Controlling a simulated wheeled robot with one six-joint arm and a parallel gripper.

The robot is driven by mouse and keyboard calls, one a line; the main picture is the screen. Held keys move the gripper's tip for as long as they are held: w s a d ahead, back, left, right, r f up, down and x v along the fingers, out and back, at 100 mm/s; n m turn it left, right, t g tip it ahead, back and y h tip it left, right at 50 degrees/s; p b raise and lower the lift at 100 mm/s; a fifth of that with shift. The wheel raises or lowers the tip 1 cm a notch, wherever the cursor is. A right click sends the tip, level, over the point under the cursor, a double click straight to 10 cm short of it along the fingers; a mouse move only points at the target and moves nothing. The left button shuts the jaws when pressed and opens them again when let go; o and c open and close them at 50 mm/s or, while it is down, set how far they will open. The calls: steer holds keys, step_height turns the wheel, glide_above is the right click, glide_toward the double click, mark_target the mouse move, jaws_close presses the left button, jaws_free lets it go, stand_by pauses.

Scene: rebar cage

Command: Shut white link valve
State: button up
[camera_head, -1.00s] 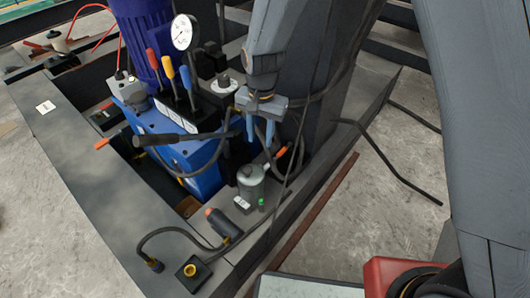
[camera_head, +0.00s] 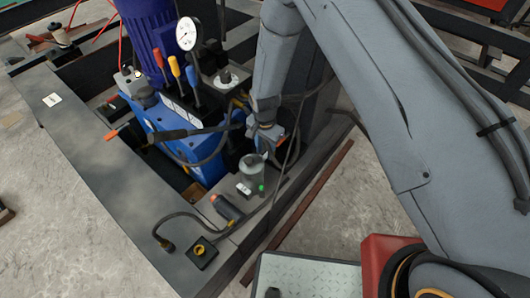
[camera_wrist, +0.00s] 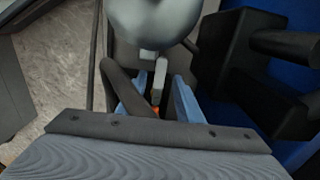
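A pale grey-white rounded body (camera_wrist: 152,18) fills the top of the wrist view, with a light grey link (camera_wrist: 160,72) coming down from it and an orange tip (camera_wrist: 155,112) below. The head view shows a greyish canister (camera_head: 252,168) with a small orange piece (camera_head: 281,140) by my gripper. I cannot tell for certain which part is the white link valve. My gripper (camera_wrist: 152,88) has its two blue fingers apart, one on each side of the link and orange tip. Contact cannot be made out. In the head view my gripper (camera_head: 266,136) is partly hidden.
A blue pump unit (camera_head: 175,140) with coloured levers (camera_head: 183,72) and a gauge (camera_head: 187,34) stands left of my gripper. A black hose (camera_head: 190,215) lies on the dark frame (camera_head: 85,150). Black blocks (camera_wrist: 265,85) crowd the wrist view's right side.

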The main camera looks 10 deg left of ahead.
steer(key=shift+f, duration=0.95)
steer(key=shift+c, duration=0.5)
jaws_close()
